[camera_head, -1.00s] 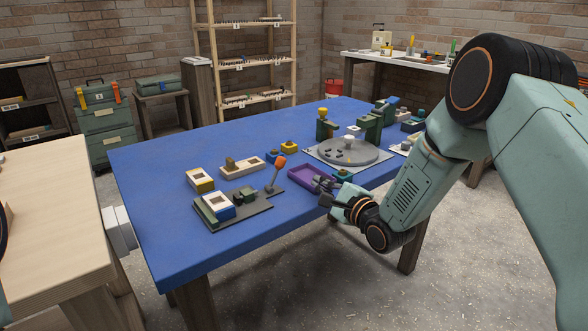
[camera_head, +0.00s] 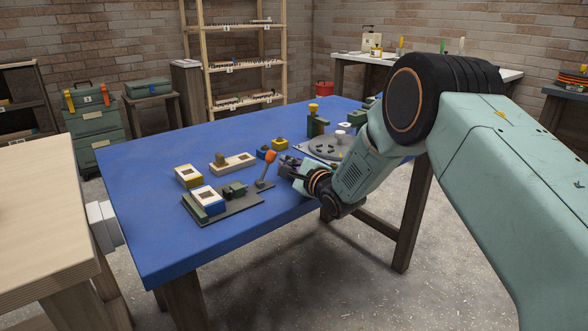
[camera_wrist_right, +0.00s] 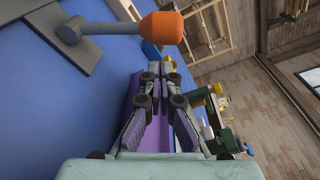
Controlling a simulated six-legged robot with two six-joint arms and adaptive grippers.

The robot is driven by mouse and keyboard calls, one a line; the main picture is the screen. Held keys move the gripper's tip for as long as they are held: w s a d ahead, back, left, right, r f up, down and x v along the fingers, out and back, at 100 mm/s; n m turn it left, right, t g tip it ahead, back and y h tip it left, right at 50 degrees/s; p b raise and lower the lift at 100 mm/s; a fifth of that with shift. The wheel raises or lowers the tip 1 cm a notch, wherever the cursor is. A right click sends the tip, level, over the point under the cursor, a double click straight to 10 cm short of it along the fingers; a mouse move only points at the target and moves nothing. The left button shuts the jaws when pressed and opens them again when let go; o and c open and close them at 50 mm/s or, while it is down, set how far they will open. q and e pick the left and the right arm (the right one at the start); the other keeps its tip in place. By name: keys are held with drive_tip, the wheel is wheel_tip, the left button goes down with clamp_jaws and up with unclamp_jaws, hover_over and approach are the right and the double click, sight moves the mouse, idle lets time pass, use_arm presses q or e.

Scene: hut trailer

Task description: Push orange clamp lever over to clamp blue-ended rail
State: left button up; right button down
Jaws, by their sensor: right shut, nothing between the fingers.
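The orange-knobbed clamp lever (camera_head: 267,166) stands tilted up to the right at the right end of a dark clamp plate (camera_head: 236,209) on the blue table. The blue-ended rail (camera_head: 208,199), a pale block with a blue end, sits on that plate's left part. My right gripper (camera_head: 284,164) is shut and empty, just right of the orange knob, apart from it in the head view. In the right wrist view the orange knob (camera_wrist_right: 162,27) is ahead of the fingertips (camera_wrist_right: 158,72), with its grey shaft running left. My left gripper is not in view.
A purple tray (camera_wrist_right: 134,100) lies beneath my right gripper. A grey round turntable (camera_head: 326,148) and green posts stand to the right. Yellow-ended (camera_head: 188,176) and pale blocks (camera_head: 233,163) lie behind the clamp plate. The table's front left is clear.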

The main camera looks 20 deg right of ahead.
drive_tip(key=shift+s+a+r, duration=0.65)
drive_tip(key=shift+a+r, duration=0.05)
drive_tip(key=shift+a, duration=0.15)
drive_tip(key=shift+w, duration=0.1)
drive_tip(key=shift+r, duration=0.1)
